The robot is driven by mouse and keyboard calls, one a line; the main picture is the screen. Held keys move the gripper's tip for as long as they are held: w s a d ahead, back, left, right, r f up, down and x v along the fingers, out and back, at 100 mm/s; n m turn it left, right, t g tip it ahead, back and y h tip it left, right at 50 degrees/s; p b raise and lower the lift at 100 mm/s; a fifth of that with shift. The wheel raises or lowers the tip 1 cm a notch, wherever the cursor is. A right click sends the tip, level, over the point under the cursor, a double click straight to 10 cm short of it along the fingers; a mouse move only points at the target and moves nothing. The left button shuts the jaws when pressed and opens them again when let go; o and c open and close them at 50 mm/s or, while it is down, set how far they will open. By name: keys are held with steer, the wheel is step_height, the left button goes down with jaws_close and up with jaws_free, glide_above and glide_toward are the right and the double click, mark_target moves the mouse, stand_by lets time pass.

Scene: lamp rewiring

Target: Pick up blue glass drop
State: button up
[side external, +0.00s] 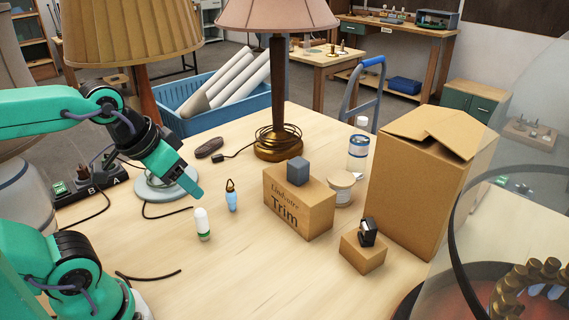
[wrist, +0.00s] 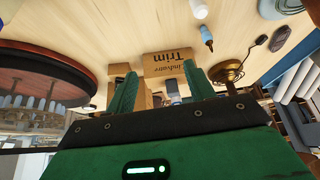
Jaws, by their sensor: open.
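The blue glass drop (side external: 231,200) stands on the table, with a dark cap and loop on top. It also shows in the wrist view (wrist: 207,38), near the top, right of my fingers. My gripper (side external: 188,192) is above the table, left of the drop in the side view and apart from it. In the wrist view my gripper (wrist: 159,69) has its two green fingers spread, with nothing held between them.
A white bottle with a green band (side external: 203,225) stands close to the drop. The Trim box (side external: 299,204) with a grey cube (side external: 298,171) is to the right. A lamp (side external: 278,110) stands behind. A large carton (side external: 415,185) is farther right. Bare table lies in front.

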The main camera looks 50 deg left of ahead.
steer(key=shift+o, duration=0.3)
steer(key=shift+w, duration=0.1)
steer(key=m+g, duration=0.3)
steer(key=g, duration=0.2)
glide_above(230, 189)
steer(key=f, duration=0.8)
steer(key=d+f, duration=0.1)
steer(key=f, duration=0.3)
steer(key=shift+s+f, duration=0.15)
steer(key=shift+s, duration=0.05)
steer(key=shift+w+a+f+g, duration=0.2)
steer(key=shift+a+f+g, duration=0.1)
steer(key=shift+a+f, duration=0.15)
steer(key=shift+f, duration=3.95)
steer(key=c, duration=1.1)
steer(key=shift+r, duration=0.2)
